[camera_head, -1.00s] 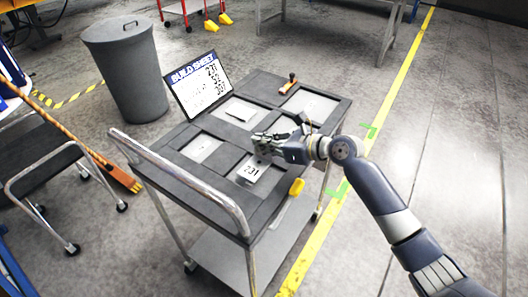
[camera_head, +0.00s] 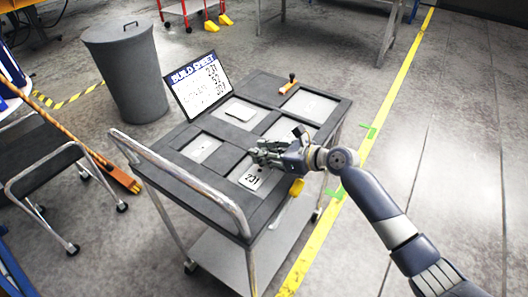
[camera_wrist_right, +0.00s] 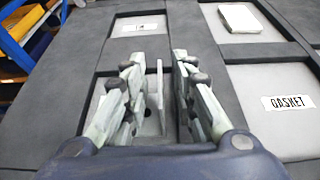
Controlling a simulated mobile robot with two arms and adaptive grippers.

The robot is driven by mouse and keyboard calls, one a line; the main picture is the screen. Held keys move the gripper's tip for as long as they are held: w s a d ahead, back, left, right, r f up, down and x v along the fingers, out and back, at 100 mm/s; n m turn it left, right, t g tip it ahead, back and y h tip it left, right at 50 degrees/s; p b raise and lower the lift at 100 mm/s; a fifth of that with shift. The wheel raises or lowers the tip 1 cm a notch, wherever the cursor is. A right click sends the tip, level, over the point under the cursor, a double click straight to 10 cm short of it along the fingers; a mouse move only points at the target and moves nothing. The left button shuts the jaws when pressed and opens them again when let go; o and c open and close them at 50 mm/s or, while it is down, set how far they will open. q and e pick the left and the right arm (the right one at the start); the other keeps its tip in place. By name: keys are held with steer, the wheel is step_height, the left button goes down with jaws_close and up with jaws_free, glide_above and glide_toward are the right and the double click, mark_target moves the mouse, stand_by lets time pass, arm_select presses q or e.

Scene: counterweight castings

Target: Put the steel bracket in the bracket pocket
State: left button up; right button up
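The steel bracket (camera_wrist_right: 160,88) is a grey piece with an upright plate and a base with a dark hole. In the right wrist view it sits between the fingers of my right gripper (camera_wrist_right: 157,85), low over or in a pocket of the cart's tray. The fingers stand apart, with a narrow gap on each side of the plate. In the head view my right gripper (camera_head: 256,152) is over the near middle pocket (camera_head: 244,179), which has a card marked 231, and it hides the bracket. My left gripper is not in view.
The dark cart (camera_head: 216,178) has several pockets and a chrome handle (camera_head: 185,170). A pocket labelled GASKET (camera_wrist_right: 290,102) adjoins. A white piece (camera_wrist_right: 240,18) lies in another pocket. A build sheet (camera_head: 197,85) stands at the back, with an orange-handled item (camera_head: 288,88) at the far corner.

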steer(key=shift+r, duration=0.1)
steer(key=v, duration=1.2)
steer(key=shift+b, duration=0.3)
